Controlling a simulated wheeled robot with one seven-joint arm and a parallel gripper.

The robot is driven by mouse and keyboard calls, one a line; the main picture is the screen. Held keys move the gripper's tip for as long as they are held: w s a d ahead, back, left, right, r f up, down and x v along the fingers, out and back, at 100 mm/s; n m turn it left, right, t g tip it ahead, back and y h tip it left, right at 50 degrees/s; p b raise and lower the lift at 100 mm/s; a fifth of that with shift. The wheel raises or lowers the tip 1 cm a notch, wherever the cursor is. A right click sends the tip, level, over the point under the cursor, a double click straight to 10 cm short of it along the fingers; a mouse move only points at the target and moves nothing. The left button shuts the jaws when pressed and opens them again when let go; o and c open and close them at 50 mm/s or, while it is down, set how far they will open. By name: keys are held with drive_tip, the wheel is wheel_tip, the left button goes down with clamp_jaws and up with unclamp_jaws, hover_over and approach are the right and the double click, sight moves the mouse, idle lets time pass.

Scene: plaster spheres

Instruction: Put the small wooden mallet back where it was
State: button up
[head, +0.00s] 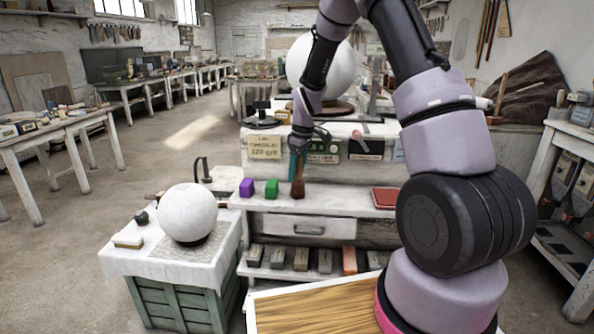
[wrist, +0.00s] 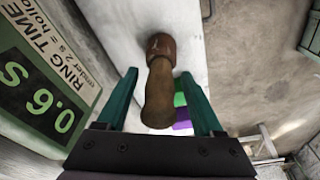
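The small brown wooden mallet (head: 297,188) stands upright on the white ledge (head: 340,204) of the workbench, head down and handle up. In the wrist view the mallet (wrist: 158,95) lies between my fingers, its rounded handle end towards the camera. My gripper (head: 297,157) points down over it from above. In the wrist view the teal fingers of my gripper (wrist: 159,74) are apart, one on each side of the handle, with a visible gap on both sides. The mallet's contact with the ledge is small in the head view.
A red tray (head: 385,198) lies to the right. Sign cards (head: 265,147) hang behind. A white sphere (head: 188,212) rests on a cloth-covered crate at left. The ledge between mallet and tray is clear.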

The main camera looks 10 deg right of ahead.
wheel_tip(320, 180, up, 12)
drive_tip(key=s+d, duration=0.1)
drive_tip(key=s+d+r+m+t, duration=0.3)
drive_tip(key=s+r+m, duration=0.3)
drive_tip(key=s+r, duration=0.75)
drive_tip(key=s+d+r+m+t, duration=0.1)
drive_tip(key=s+m, duration=0.3)
drive_tip(key=s, duration=0.4)
drive_tip(key=s+d+r+m+t, duration=0.1)
drive_tip(key=s+r+m, duration=0.3)
drive_tip(key=s, duration=0.4)
drive_tip(key=shift+r+t+y, duration=0.15)
drive_tip(key=shift+t+y, duration=0.25)
